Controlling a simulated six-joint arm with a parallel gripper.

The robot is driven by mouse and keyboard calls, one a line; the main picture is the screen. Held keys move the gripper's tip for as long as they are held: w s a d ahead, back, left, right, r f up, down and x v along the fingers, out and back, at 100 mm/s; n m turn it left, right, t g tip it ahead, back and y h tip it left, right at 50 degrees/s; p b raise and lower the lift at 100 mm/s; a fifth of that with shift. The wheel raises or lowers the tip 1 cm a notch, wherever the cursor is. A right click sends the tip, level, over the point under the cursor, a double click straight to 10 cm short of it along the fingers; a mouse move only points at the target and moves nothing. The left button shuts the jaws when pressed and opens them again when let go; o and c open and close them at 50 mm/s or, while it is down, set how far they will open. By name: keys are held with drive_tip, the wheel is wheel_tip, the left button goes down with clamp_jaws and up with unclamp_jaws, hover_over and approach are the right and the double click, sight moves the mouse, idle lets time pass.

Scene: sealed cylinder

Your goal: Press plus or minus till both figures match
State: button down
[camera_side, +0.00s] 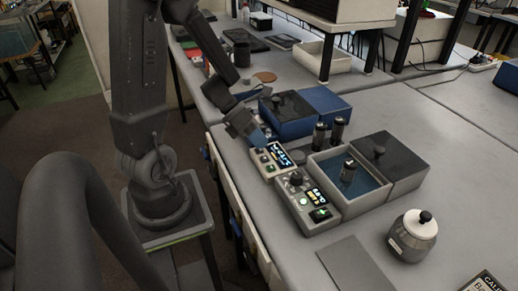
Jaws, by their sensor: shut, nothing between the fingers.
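A small grey control box (269,171) stands near the table's left edge. Its dark display (281,154) glows with pale blue-white figures, too small to read. Small light buttons (265,158) sit on its left part; I cannot make out plus or minus signs. My gripper (257,140) is shut and empty, pointing down at the far end of this box; I cannot tell if it touches a button. A second grey box (305,221) in front has a black knob, a small lit display (317,196), a green-lit button (303,202) and a dark green-lit switch (320,214).

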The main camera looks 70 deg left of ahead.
drive_tip(key=shift+r, duration=0.8)
drive_tip(key=shift+r, duration=2.5)
idle(0.7)
wheel_tip(320, 180, up, 4)
drive_tip(key=shift+f, duration=0.1)
idle(0.4)
drive_tip(key=shift+f, duration=4.45)
